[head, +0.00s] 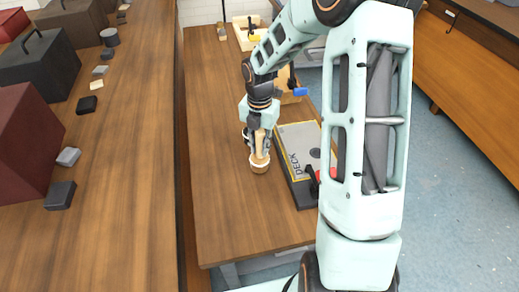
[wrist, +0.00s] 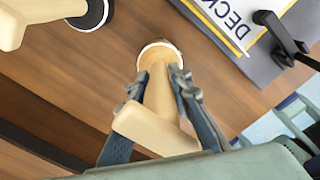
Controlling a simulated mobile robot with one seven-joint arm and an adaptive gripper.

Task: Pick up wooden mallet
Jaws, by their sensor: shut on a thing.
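The wooden mallet (head: 259,165) is pale wood with a round end, upright over the near part of the middle workbench. In the wrist view its handle (wrist: 160,92) runs between the fingers, with the round, white-rimmed end beyond them and a wooden crosspiece nearer the camera. My gripper (head: 259,148) is shut on the handle from above. Its two fingers also show on both sides of the handle in the wrist view (wrist: 160,88). I cannot tell whether the mallet touches the bench.
Another pale wooden piece with a dark round end (wrist: 92,14) is at the wrist view's upper left. The bench's near left is clear.

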